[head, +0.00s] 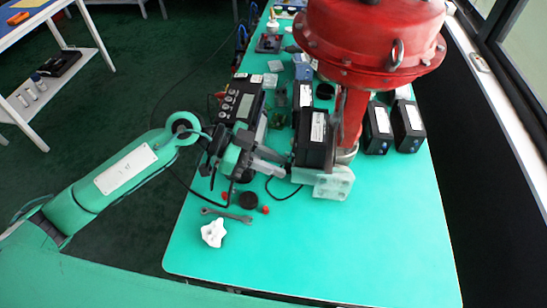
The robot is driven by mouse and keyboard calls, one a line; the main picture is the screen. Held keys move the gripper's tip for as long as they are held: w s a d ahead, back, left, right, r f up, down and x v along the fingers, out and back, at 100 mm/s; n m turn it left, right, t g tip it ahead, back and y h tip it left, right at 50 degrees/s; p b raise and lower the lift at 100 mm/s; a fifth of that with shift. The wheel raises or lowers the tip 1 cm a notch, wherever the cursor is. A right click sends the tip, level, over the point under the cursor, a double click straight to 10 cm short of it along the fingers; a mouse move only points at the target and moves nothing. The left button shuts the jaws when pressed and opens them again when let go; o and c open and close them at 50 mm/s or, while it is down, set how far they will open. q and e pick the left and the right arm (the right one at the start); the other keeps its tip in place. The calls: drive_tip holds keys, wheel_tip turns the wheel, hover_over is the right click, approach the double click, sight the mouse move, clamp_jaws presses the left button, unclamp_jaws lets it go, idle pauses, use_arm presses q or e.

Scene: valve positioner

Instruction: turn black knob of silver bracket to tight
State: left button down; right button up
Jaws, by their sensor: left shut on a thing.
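The silver bracket (322,182) is a pale metal block under the black positioner box (311,138), at the foot of the red valve actuator (372,40). My left gripper (280,166) comes in from the left, its grey fingers pointing right at the left side of the bracket and box. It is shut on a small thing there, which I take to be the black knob. The knob itself is hidden by the fingers, so its turn angle cannot be told. My right gripper is out of view.
A wrench (226,215), small black and red caps and a white star-shaped handwheel (213,233) lie near the front left of the green table (330,255). Black boxes (408,126) stand right. The front right is clear.

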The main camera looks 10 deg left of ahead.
use_arm(q)
drive_tip(key=shift+s+m+t+p, duration=0.15)
drive_tip(key=shift+m+t+p, duration=0.55)
drive_tip(key=shift+m+p, duration=0.45)
drive_tip(key=shift+s+m+t+p, duration=0.15)
drive_tip(key=shift+m+t+p, duration=0.65)
drive_tip(key=shift+p, duration=0.5)
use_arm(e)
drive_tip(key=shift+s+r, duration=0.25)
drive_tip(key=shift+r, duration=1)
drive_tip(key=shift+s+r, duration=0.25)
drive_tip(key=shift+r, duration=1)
use_arm(q)
drive_tip(key=c, duration=1.5)
unclamp_jaws()
